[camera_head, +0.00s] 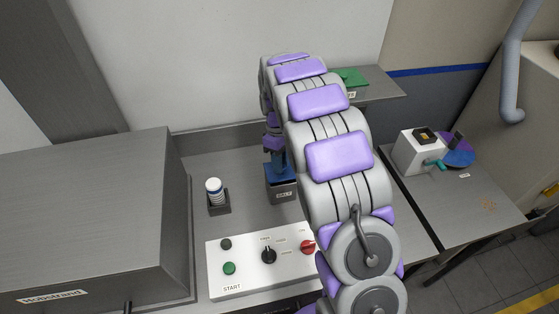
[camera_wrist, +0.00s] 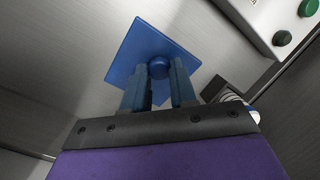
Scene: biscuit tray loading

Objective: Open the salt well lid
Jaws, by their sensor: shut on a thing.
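The salt well (camera_head: 283,192) is a dark box labelled SALT, left of my arm in the head view. Its blue lid (camera_head: 270,178) shows at the top of the box, partly hidden by my gripper (camera_head: 277,160). In the wrist view the lid (camera_wrist: 130,58) is a flat blue square with a round knob (camera_wrist: 158,69). My gripper (camera_wrist: 160,82) is shut on the knob, with one blue finger on each side. The lid looks at or just above the box top; I cannot tell whether there is a gap.
A control panel (camera_head: 221,250) with knobs and buttons stands in front of the well. A white and blue cylinder (camera_head: 214,188) stands in a dark holder to the left. A large metal housing (camera_head: 90,220) fills the far left. A side table (camera_head: 470,205) holds a white device (camera_head: 413,155).

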